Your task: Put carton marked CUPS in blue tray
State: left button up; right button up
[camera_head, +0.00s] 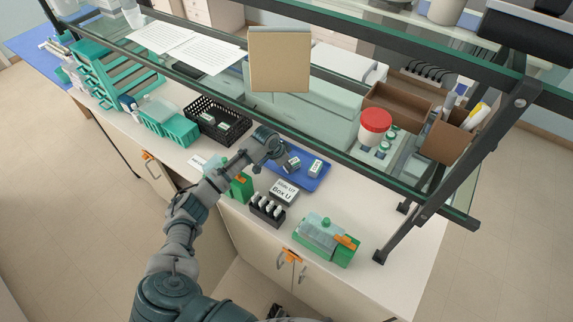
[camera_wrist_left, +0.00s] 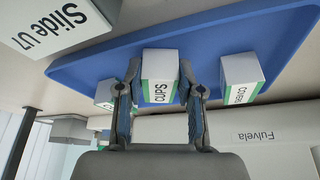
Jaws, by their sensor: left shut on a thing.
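The CUPS carton (camera_wrist_left: 160,75), white with a green band, is between the fingers of my left gripper (camera_wrist_left: 160,105) in the left wrist view. The gripper is shut on it. The blue tray (camera_wrist_left: 85,65) lies behind the carton; I cannot tell whether the carton touches it. In the head view my left gripper (camera_head: 279,157) reaches over the left part of the blue tray (camera_head: 313,184) and hides some of it. My right gripper is not in view.
A COVER carton (camera_wrist_left: 240,78) and another small carton (camera_wrist_left: 104,92) are beside the CUPS carton. A Slide U7 box (camera_wrist_left: 58,22) is near the tray. A black basket (camera_head: 205,112) stands left, a slide rack (camera_head: 266,209) in front, a glass shelf above.

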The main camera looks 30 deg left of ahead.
pick_arm(q)
jog(key=o, duration=1)
jog(key=shift+o, duration=0.2)
jog(key=shift+a+r, duration=0.1)
jog(key=shift+r, duration=0.15)
jog(key=v, duration=0.7)
